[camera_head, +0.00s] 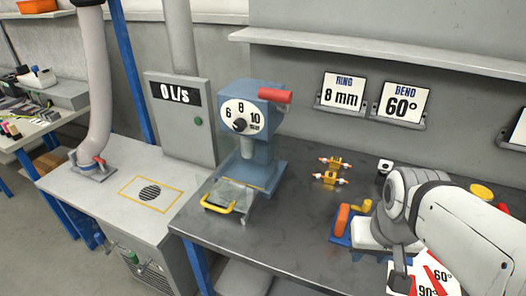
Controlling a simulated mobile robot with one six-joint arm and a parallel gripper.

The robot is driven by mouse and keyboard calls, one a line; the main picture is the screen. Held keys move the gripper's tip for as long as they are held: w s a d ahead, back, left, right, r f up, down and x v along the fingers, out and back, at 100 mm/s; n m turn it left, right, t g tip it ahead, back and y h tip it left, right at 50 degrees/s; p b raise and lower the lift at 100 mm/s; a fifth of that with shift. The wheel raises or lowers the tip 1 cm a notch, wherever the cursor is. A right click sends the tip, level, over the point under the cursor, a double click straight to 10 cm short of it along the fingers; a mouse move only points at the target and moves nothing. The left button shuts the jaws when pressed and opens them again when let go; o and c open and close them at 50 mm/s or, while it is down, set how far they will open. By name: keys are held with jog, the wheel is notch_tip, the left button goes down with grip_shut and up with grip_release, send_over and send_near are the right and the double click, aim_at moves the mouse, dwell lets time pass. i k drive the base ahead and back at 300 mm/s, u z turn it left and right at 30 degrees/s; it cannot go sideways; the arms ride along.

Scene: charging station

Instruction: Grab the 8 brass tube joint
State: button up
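Two small brass-coloured fittings with orange and white ends lie on the dark workbench, one at the back (333,162) and one in front (329,178). They look like tube joints, but no size marking is readable on them. My arm comes in from the right. The dark end piece that seems to be my gripper (400,283) points down near the bottom edge, right of the fittings and well apart from them. Its fingers are too small and cut off to tell whether they are open.
A blue-grey press (262,150) with a size dial and red handle stands left of the fittings. A blue tray (341,238) with an orange part sits close to my arm.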

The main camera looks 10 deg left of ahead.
aim_at(330, 178)
jog(key=z, duration=0.75)
jog(key=k, duration=0.7)
jog(key=u, duration=0.6)
jog(key=i, duration=1)
